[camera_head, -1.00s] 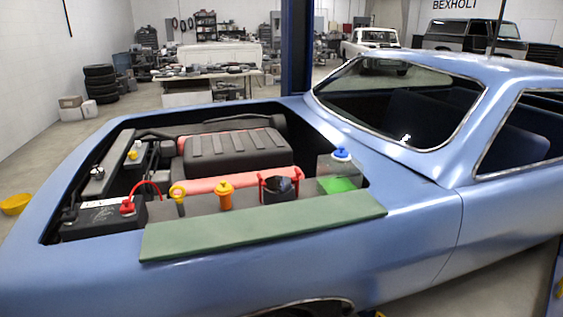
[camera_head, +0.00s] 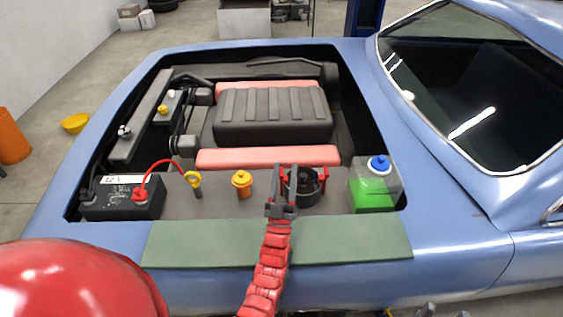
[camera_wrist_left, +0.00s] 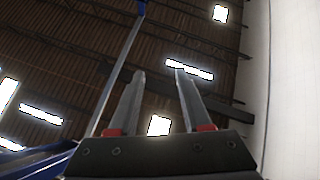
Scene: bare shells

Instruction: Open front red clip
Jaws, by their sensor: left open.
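A round black housing (camera_head: 306,187) stands in the engine bay behind the green mat. A red clip (camera_head: 324,178) shows on its right side, and another red clip (camera_head: 282,176) on its left is partly hidden by my left gripper. My left gripper (camera_head: 286,170) is open, with its fingers upright in front of the housing's left side. In the left wrist view the two fingers (camera_wrist_left: 158,75) stand apart with nothing between them, against the ceiling. I cannot tell whether a finger touches the clip. Two grey tips at the bottom right edge may be my right gripper (camera_head: 445,311).
The green mat (camera_head: 200,243) lies on the blue car's (camera_head: 440,235) near edge. An orange cap (camera_head: 242,184) and yellow dipstick (camera_head: 194,181) are left of the housing, a blue-capped green reservoir (camera_head: 372,190) right. A battery (camera_head: 112,205) is at the bay's left end.

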